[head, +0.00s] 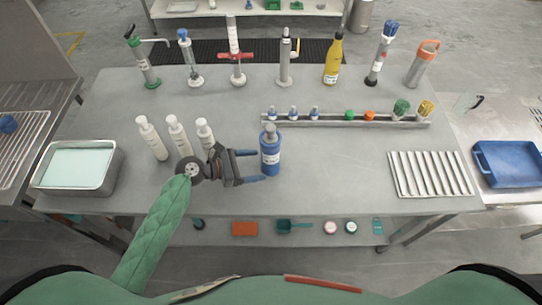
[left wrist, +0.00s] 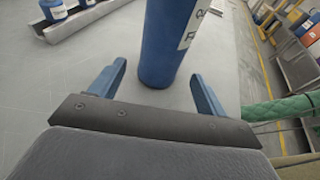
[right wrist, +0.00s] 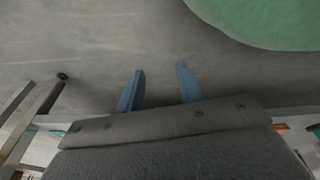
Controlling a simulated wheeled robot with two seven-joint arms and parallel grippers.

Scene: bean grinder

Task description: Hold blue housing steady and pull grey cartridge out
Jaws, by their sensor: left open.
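The blue housing (head: 270,156) stands upright on the table near the middle, with a white label on its side. The grey cartridge (head: 270,130) shows at its top, seated in it. My left gripper (head: 258,166) is open, with its fingers level and pointing at the housing from the left. In the left wrist view the blue housing (left wrist: 166,45) stands between and just beyond the two fingertips, and its top is cut off. My right gripper (right wrist: 160,70) shows only in the right wrist view, with its fingers apart and nothing between them.
Several white bottles (head: 178,135) stand close to my left gripper. A rail (head: 385,122) with small bottles and coloured caps lies behind the housing. A ridged metal tray (head: 428,174) is at the right, a metal basin (head: 108,179) at the left.

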